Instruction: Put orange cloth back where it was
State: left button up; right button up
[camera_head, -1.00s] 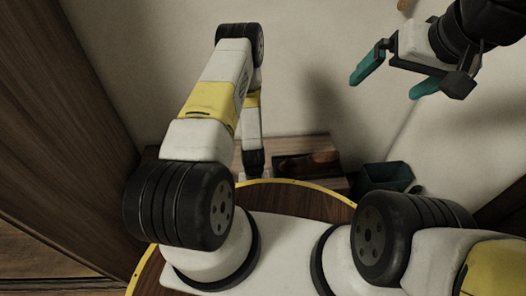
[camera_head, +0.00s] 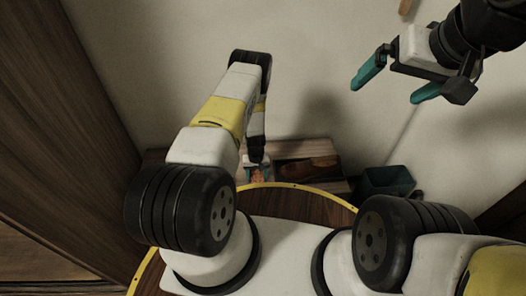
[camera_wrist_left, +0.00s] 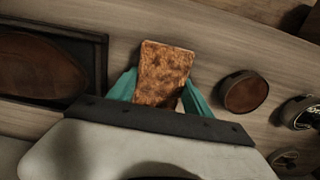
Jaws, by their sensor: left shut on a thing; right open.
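The orange cloth (camera_wrist_left: 164,75) is a mottled orange-brown piece between the teal fingers of my left gripper (camera_wrist_left: 163,92) in the left wrist view. The gripper is shut on it, over a light wooden surface (camera_wrist_left: 215,55). I cannot tell whether the cloth touches this surface. My right gripper (camera_head: 397,83) is open and empty, high at the upper right.
A dark tray (camera_wrist_left: 104,70) with a brown oval thing (camera_wrist_left: 40,65) lies left of the cloth; the head view shows this tray (camera_head: 281,172) right of my left gripper. A round brown-topped container (camera_wrist_left: 243,92) and several dark round items (camera_wrist_left: 299,112) are at right. A dark bin (camera_head: 388,182) stands farther right.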

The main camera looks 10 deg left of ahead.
pick_arm(q)
jog(key=shift+f, duration=0.2)
jog(key=o, duration=1.2)
